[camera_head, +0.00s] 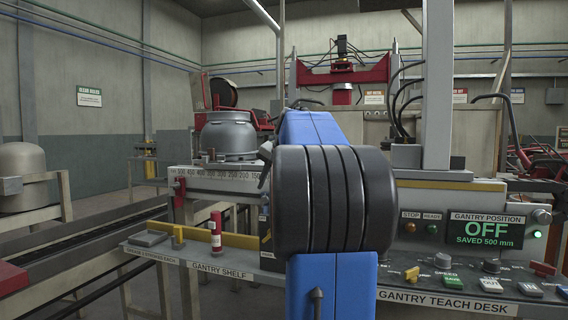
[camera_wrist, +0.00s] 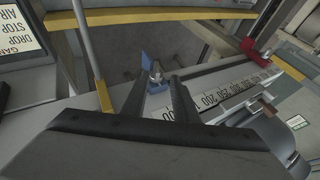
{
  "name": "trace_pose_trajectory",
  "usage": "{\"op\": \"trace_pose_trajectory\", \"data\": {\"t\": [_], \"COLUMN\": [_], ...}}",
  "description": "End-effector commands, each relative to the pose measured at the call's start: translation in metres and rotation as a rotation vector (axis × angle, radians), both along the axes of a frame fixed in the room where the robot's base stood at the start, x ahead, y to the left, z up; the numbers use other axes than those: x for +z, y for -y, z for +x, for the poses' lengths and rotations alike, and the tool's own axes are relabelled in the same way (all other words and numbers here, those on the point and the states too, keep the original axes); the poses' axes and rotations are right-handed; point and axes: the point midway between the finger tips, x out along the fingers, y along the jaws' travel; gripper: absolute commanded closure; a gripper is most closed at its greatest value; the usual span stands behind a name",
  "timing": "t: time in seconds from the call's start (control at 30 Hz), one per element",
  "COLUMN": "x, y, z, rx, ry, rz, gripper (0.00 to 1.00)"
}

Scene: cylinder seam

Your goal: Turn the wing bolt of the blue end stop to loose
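The blue end stop (camera_wrist: 147,62) sits on the white scale rail in the wrist view, just beyond my fingers. Its metallic wing bolt (camera_wrist: 156,71) stands up from it and appears in the gap between my fingertips. My gripper (camera_wrist: 156,84) is open, with one dark finger on each side of the bolt in the picture. I cannot tell whether either finger touches the bolt or how far it is turned. In the head view my blue and black arm hides most of the stop and gripper.
A red end stop (camera_wrist: 256,52) is farther along the numbered scale (camera_wrist: 239,91), and shows in the head view (camera_head: 179,191). The teach desk display (camera_head: 485,229) reads OFF, saved 500 mm. A red-and-white cylinder (camera_head: 216,231) stands on the gantry shelf.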

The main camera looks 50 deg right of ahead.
Motion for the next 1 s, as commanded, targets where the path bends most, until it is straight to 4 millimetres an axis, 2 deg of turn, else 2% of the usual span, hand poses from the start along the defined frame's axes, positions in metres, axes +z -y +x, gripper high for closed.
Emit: {"op": "trace_pose_trajectory", "data": {"t": [0.77, 1.0], "x": [0.097, 0.090], "y": [-0.021, -0.016], "z": [-0.070, -0.084], "rx": [-0.001, -0.002], "ry": [0.000, 0.046], "rz": [-0.001, 0.022], "gripper": [0.73, 0.73]}}
